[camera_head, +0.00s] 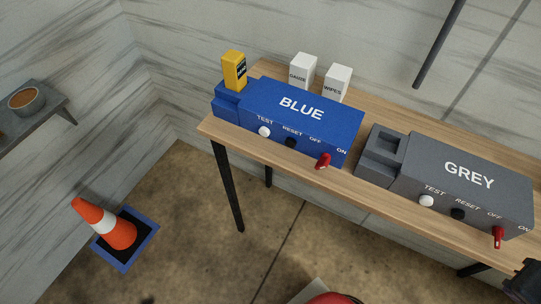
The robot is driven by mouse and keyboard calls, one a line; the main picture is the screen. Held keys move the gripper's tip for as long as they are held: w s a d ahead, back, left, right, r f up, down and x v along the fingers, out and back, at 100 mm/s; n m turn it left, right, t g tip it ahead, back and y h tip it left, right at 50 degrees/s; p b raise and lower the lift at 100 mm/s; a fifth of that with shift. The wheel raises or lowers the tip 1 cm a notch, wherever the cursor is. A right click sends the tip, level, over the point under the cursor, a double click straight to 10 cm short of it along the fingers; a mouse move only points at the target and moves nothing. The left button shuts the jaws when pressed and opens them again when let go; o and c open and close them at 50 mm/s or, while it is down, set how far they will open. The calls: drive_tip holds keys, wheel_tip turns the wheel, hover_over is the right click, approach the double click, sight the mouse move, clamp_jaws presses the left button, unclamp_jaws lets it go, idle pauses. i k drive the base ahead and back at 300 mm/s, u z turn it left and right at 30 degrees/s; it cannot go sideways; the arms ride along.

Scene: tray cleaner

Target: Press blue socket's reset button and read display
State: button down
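The blue box (309,127), marked BLUE, stands at the left part of the wooden table. Its front has a white TEST button (264,131), a black RESET button (290,142) and a red switch (323,161) below the OFF and ON labels. A yellow device (234,70) stands upright in the socket at the box's left end. A small dark display (241,70) is on its side; its text is too small to read. A dark part of what seems to be my gripper (522,283) shows at the lower right edge, clear of the blue box. Its fingers cannot be made out.
A grey box (470,172) with an empty socket stands to the right on the table (262,166). White GAUZE (302,70) and WIPES (338,83) boxes stand behind the blue box. An orange cone (105,224) stands on a blue-edged mat at left. A wall shelf holds a bowl (26,101).

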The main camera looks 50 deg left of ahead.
sight(291, 143)
drive_tip(key=u, duration=0.05)
drive_tip(key=k, duration=1.6)
drive_tip(key=u, duration=1.85)
drive_tip(key=i, duration=1)
drive_tip(key=u, duration=0.05)
